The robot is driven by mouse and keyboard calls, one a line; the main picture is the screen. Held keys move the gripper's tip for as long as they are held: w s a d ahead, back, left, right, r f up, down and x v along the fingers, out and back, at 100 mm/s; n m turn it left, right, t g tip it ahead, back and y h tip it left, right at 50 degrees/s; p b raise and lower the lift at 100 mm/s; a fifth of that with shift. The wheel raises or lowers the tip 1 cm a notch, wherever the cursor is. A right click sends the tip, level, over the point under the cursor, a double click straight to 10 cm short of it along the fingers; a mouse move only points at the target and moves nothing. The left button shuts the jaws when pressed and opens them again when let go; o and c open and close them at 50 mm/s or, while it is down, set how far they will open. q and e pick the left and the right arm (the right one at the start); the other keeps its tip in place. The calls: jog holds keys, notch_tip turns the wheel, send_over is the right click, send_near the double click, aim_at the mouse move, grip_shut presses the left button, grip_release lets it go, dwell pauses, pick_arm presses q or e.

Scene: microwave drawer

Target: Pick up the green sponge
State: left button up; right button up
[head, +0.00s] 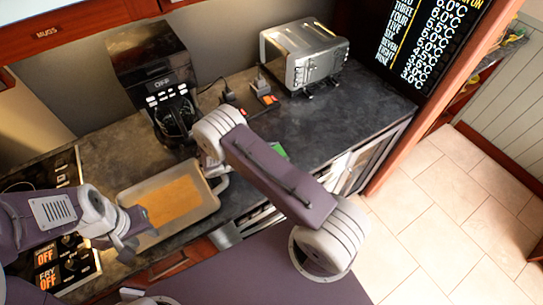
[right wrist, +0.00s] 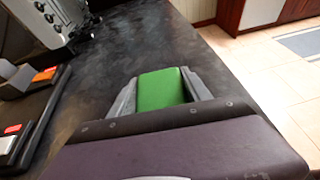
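The green sponge (right wrist: 162,88) shows in the right wrist view between the two fingers of my right gripper (right wrist: 160,86). Its sides line up with the fingertips, and its near end is hidden behind the gripper body. I cannot tell whether the fingers press on it or whether it is lifted. In the head view only a small green corner of the sponge (head: 279,149) shows behind my right arm, which hides the right gripper. My left gripper (head: 136,232) is open and empty at the left edge of the tray.
A tray with a tan board (head: 209,200) lies on the dark counter (head: 330,125). A coffee machine (head: 155,80) and a silver toaster (head: 305,55) stand at the back. Plugs (head: 262,90) lie before the toaster. Stove controls (head: 65,260) are at left. Tiled floor (head: 430,210) is at right.

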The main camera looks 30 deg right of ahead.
aim_at(278, 152)
jog(key=c, duration=0.6)
jog(key=shift+r, duration=0.2)
notch_tip(278, 152, up, 4)
jog(key=shift+s+b, duration=0.15)
jog(key=shift+b, duration=0.35)
jog(key=s+d+r, duration=0.1)
jog(key=s+r, duration=0.1)
jog(key=s, duration=0.1)
jog(key=s+d+r, duration=0.1)
jog(key=s+r, duration=0.1)
jog(key=s, duration=0.2)
jog(key=s+d+r+b, duration=0.1)
jog(key=s+r, duration=0.1)
jog(key=s, duration=0.2)
jog(key=shift+d+r, duration=0.35)
